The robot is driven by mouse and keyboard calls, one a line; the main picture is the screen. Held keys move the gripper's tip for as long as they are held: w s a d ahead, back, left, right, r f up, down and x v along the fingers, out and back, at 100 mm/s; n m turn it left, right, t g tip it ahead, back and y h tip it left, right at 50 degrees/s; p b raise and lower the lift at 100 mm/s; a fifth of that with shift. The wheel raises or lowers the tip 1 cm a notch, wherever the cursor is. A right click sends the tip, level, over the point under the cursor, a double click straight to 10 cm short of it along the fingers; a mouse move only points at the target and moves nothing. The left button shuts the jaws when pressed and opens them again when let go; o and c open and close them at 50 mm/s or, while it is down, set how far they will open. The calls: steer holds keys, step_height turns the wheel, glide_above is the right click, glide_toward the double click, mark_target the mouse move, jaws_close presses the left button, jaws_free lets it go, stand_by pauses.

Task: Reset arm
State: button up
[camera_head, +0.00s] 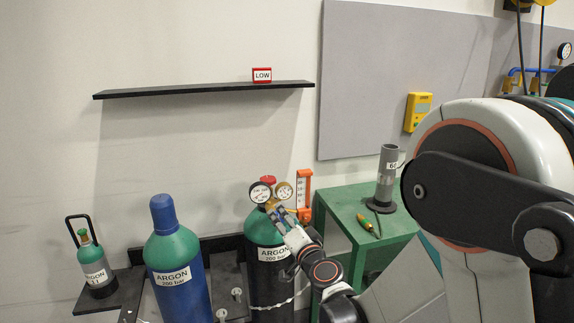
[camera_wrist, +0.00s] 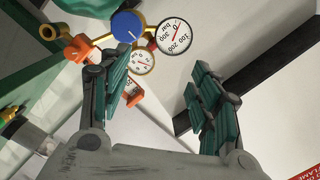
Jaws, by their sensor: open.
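My gripper (camera_wrist: 162,92) is open, with its two green-padded fingers spread apart and nothing held between them in the wrist view. In the head view my gripper (camera_head: 283,216) is close in front of the regulator on the right argon cylinder (camera_head: 266,238). The regulator has two round gauges; one gauge (camera_head: 260,192) has a dark rim. In the wrist view the blue knob (camera_wrist: 128,25) and the gauge marked bar (camera_wrist: 174,33) lie beyond the fingers. Whether a finger touches the regulator I cannot tell.
A blue-and-green argon cylinder (camera_head: 178,262) stands left of my gripper, and a small argon bottle (camera_head: 94,264) stands farther left. A green cabinet (camera_head: 345,208) to the right bears a grey tube (camera_head: 386,174) and a screwdriver (camera_head: 366,223). A black shelf (camera_head: 200,90) with a LOW sign (camera_head: 262,75) is above.

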steer(key=s+d+r+n+g, duration=0.2)
steer(key=s+d+r+n, duration=0.1)
steer(key=s, duration=0.3)
steer(key=s+d+r+n+g, duration=0.2)
steer(key=s+r, duration=0.1)
steer(key=s, duration=0.3)
steer(key=s+d+f+g+h, duration=0.2)
steer(key=s+d+h, duration=0.1)
steer(key=s+d, duration=0.5)
steer(key=s+d+f+n+g+h, duration=0.1)
steer(key=s+d+f+g+h, duration=0.2)
steer(key=s+d, duration=0.4)
steer(key=s, duration=0.6)
steer(key=shift+d+h, duration=0.3)
steer(key=shift+d, duration=0.05)
steer(key=shift+s, duration=0.1)
steer(key=shift+c, duration=0.4)
